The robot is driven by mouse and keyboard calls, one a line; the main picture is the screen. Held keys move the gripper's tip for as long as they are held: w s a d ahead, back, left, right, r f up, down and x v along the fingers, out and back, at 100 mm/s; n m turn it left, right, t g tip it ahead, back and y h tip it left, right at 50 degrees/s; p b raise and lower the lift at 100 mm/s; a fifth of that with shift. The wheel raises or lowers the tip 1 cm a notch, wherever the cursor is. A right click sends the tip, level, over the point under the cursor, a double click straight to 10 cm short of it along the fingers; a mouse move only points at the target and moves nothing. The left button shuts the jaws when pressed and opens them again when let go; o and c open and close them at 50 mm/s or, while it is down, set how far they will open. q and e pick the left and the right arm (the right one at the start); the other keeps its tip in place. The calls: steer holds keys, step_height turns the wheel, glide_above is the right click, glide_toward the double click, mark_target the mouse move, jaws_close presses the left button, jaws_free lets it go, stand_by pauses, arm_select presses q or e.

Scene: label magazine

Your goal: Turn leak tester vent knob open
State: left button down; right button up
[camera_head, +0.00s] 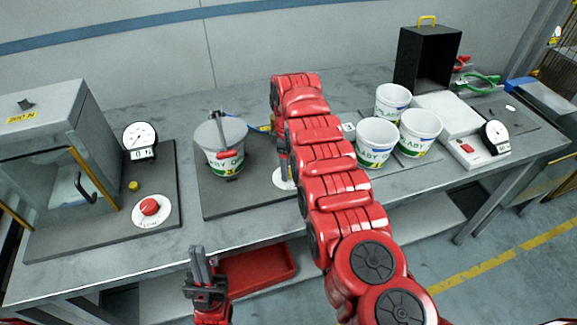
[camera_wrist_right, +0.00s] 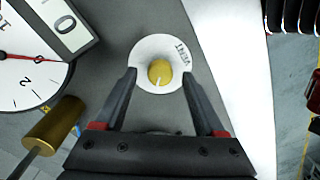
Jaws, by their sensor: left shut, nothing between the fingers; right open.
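The vent knob (camera_wrist_right: 160,72) is small, round and yellow, with a pale pointer line towards the lower part of the right wrist view. It sits on a white disc (camera_wrist_right: 146,50) marked VENT. My right gripper (camera_wrist_right: 159,78) is open, with its fingertips on either side of the knob and a gap to each. In the head view, my right gripper (camera_head: 284,160) points down over a white disc (camera_head: 282,180), and my arm hides the knob. My left gripper (camera_head: 200,262) is shut and empty in front of the table edge.
A dial gauge (camera_wrist_right: 25,65) and a brass cylinder (camera_wrist_right: 52,122) lie left of the knob in the wrist view. A tub (camera_head: 226,160) stands under a clamp on the dark plate (camera_head: 215,200). Several white tubs (camera_head: 376,140) stand right of my arm.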

steer(key=shift+a+f, duration=0.1)
steer(key=shift+f, duration=0.6)
jaws_close()
